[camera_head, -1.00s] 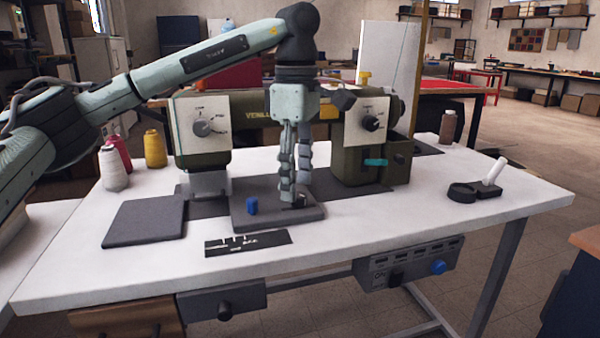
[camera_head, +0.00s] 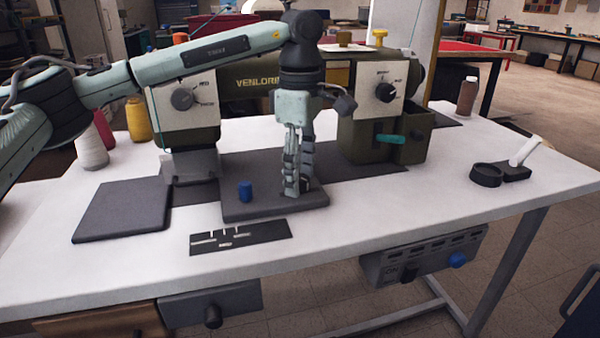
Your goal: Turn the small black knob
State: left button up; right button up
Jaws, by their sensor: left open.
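My left gripper (camera_head: 298,188) points straight down, open, with its fingertips low over the right part of a dark grey plate (camera_head: 270,207). A small black knob on that plate is mostly hidden by the fingers; I cannot tell whether they touch it. A blue knob (camera_head: 245,190) stands on the same plate, to the left of the gripper. Other dark knobs show: one on the white right panel (camera_head: 384,92) of the sewing machine, and one on the drawer (camera_head: 213,317) under the table. My right gripper is not in view.
The olive sewing machine (camera_head: 375,138) stands close behind the gripper. A flat grey pad (camera_head: 122,210) and a black stencil card (camera_head: 240,237) lie in front and left. Thread spools (camera_head: 92,146) stand at left. The white tabletop (camera_head: 420,215) is clear at front right.

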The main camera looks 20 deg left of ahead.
pick_arm(q)
jog(key=shift+f, duration=0.25)
jog(key=shift+c, duration=0.3)
jog(key=c, duration=1.1)
